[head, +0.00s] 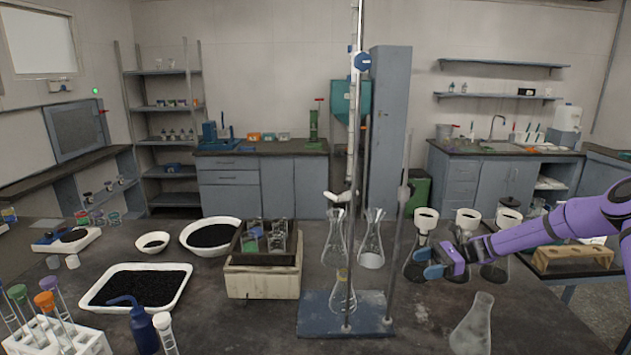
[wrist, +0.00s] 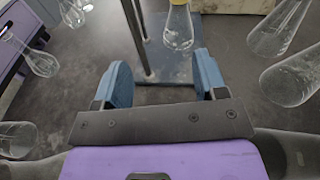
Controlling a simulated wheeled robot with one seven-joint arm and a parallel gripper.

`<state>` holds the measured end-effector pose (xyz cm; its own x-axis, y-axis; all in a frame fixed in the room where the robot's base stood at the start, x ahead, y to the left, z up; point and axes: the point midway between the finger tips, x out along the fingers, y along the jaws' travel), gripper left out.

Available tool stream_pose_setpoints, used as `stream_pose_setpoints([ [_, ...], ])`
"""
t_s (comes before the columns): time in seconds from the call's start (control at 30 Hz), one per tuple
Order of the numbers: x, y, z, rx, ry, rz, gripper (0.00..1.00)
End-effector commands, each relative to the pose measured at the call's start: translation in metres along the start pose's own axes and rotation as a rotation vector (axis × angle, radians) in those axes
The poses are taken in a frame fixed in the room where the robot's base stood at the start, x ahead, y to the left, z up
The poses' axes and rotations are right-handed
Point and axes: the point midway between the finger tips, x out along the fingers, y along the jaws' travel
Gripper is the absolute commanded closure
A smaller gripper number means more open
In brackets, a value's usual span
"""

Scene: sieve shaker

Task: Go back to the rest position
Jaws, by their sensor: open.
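My gripper (head: 428,262) is at the end of my purple arm, which reaches in from the right over the dark bench. In the wrist view my gripper (wrist: 162,82) shows two blue fingers set well apart, with nothing between them. Beyond the fingers stand the blue stand base (wrist: 168,62) and a flask with a yellow band (wrist: 178,28). In the head view my gripper is in front of the row of flasks with white funnels (head: 426,220) and to the right of the stand base (head: 318,318). The picture does not show whether it touches them.
A clear flask (head: 473,325) stands at the front right, below my arm. Two clear flasks (head: 372,240) stand behind the stand rods. A wooden rack (head: 570,258) is at the right. A white tray of black grains (head: 137,288) and a beige box (head: 262,282) are at the left.

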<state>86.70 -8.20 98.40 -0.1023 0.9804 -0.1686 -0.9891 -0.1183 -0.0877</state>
Motion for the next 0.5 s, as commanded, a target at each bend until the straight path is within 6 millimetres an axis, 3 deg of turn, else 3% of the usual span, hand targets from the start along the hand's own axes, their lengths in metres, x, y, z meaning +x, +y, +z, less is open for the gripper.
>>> stream_pose_setpoints([
  [0.27, 0.016, 0.016, 0.05, -0.121, 0.185, 0.127, 0.35],
  [0.5, 0.027, 0.043, 0.103, -0.264, 0.384, 0.262, 0.35],
])
